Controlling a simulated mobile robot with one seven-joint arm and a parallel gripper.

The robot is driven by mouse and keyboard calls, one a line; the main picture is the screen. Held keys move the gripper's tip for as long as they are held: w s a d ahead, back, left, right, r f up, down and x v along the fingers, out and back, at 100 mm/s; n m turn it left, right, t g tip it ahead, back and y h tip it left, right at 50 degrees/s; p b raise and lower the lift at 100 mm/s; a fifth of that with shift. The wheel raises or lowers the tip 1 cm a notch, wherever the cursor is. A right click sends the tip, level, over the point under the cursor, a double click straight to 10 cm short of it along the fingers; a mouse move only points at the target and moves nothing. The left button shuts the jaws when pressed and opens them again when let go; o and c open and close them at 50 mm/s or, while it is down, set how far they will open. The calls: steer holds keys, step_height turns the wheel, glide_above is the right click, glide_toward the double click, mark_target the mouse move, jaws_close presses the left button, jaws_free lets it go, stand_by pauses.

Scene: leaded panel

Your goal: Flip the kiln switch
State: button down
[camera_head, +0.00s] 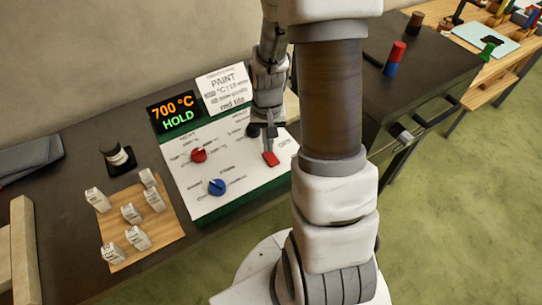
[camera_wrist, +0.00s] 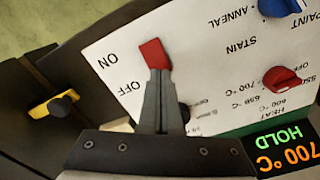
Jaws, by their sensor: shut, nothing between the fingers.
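The kiln switch is a small red lever (camera_head: 270,159) on the right part of a white control panel (camera_head: 232,203). In the wrist view the red switch (camera_wrist: 153,53) stands beside the printed ON and OFF labels. I cannot tell clearly which label it is set to. My gripper (camera_head: 268,134) points down at the panel just behind the switch. In the wrist view my gripper's fingers (camera_wrist: 158,75) are closed together with nothing between them. Their tips are right at the switch's near edge; whether they touch it is unclear. A display (camera_head: 174,112) reads 700 °C HOLD.
A red knob (camera_head: 199,155) and a blue knob (camera_head: 217,187) stand on the panel left of the switch. A wooden board (camera_head: 168,226) with several small white labelled blocks lies further left. A red and blue cylinder (camera_head: 394,58) stands on the dark unit at right.

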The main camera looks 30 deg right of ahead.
steer(key=shift+f+b, duration=0.75)
steer(key=shift+f, duration=0.2)
stand_by(0.4)
steer(key=shift+r+p, duration=2.6)
steer(key=shift+r, duration=1)
step_height(320, 180, up, 14)
steer(key=r+n+t, duration=0.1)
steer(key=n+t, duration=0.2)
glide_above(267, 154)
steer(key=s+a, duration=0.3)
steer(key=a, duration=0.2)
steer(key=s+a+r+n+t, duration=0.2)
steer(key=s+a+r, duration=0.3)
steer(key=s+r, duration=0.4)
steer(key=shift+s+a+n+t, duration=0.15)
steer(key=shift+s+n+t, duration=0.05)
steer(key=shift+n+t, duration=0.1)
